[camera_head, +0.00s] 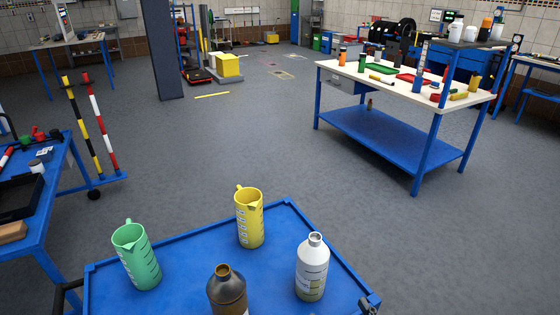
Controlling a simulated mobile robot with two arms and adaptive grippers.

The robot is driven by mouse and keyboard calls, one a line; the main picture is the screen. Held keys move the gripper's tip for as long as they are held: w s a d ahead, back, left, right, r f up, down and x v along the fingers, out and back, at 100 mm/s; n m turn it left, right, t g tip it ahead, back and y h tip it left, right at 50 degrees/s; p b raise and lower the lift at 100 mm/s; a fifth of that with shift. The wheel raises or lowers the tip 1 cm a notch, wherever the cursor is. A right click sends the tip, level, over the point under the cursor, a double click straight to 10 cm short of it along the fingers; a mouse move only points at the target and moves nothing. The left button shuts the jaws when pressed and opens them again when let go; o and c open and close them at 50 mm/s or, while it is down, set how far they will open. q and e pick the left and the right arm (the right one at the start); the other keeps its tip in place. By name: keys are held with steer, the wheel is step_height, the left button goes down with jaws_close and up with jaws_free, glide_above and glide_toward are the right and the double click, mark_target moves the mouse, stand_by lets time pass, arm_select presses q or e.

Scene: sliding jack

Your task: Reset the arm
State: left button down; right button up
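Neither of my grippers shows in the head view, and I can make out no part of my arms. A blue cart top (190,285) fills the bottom of the view. On it stand a green measuring jug (136,256), a yellow measuring jug (249,217), a white bottle (312,268) and a brown bottle (227,290). The brown bottle is cut off by the bottom edge. All of them stand upright and apart. A small dark metallic part (368,306) shows at the cart's right corner; I cannot tell what it is.
A workbench (345,70) with tools and trays stands at the back right. A blue table (50,195) is at the left, beside striped poles (101,122). A dark blue column (163,50) rises behind. Grey floor (240,140) between them is mostly clear.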

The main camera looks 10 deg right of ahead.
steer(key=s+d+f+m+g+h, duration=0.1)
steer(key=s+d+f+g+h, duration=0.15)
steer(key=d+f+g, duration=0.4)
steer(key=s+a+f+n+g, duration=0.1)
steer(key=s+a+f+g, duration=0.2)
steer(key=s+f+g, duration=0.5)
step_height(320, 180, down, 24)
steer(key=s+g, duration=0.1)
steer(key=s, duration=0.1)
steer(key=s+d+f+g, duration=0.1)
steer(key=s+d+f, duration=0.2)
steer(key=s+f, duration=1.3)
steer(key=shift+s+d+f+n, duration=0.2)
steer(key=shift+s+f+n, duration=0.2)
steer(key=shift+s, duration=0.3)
